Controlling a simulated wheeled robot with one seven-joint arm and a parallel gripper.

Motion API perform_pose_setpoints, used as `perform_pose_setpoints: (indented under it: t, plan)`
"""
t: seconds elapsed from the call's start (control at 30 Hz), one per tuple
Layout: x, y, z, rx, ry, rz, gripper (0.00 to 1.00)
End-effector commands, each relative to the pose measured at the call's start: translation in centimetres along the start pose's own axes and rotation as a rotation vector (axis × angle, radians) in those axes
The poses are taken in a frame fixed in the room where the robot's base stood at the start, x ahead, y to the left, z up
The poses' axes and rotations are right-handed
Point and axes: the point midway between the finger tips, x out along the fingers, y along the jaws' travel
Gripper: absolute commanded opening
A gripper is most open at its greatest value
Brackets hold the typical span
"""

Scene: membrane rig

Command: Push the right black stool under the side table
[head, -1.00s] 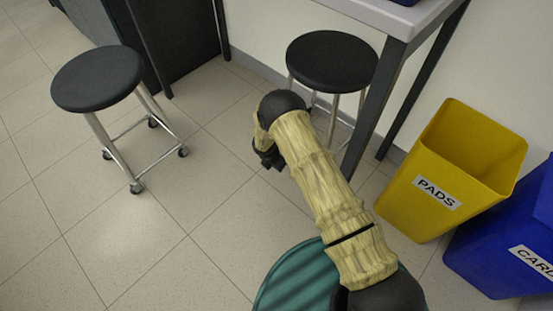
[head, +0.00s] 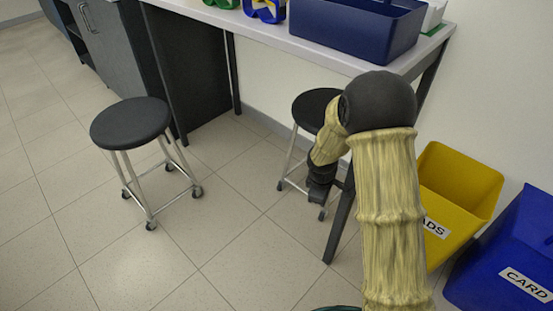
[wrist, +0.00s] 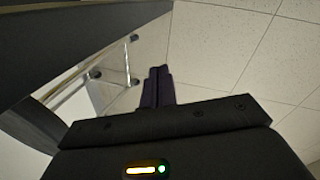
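The right black stool (head: 314,106) has a round black seat and chrome legs on casters. In the head view it stands behind the side table's (head: 345,65) front edge line, near the front right leg; its feet appear inside the front legs' line. I cannot tell how far under it sits. My arm hides part of its seat and legs. My gripper (head: 318,194) points down in front of the stool's legs, low over the floor. In the wrist view my gripper's (wrist: 158,84) fingers lie together with nothing between them. Stool legs and casters (wrist: 112,72) show to their left, apart.
Another black stool (head: 132,123) stands on open floor at left. A blue bin (head: 350,35) and other items sit on the table. Yellow (head: 458,185) and blue CARD (head: 510,250) bins stand at right. The middle floor is clear.

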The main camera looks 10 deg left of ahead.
Motion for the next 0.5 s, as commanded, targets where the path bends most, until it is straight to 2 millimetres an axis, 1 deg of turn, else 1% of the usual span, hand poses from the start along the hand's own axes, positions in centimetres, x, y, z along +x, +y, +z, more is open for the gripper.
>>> perform_pose_setpoints:
  t: [0.03, 0.17, 0.27, 0.3, 0.4, 0.5]
  plan:
    - [-2.0, 0.0, 1.2, 0.074, 0.006, 0.0, 0.0]
    - [-6.2, -0.7, 4.2, 0.282, 0.022, -0.006, 0.0]
    - [-9.5, -1.8, 6.7, 0.462, 0.037, -0.012, 0.0]
    - [-10.9, -2.3, 7.8, 0.54, 0.043, -0.016, 0.0]
    - [-14.1, -4.1, 10.3, 0.737, 0.06, -0.024, 0.0]
    - [-16.9, -6.1, 12.7, 0.932, 0.077, -0.034, 0.0]
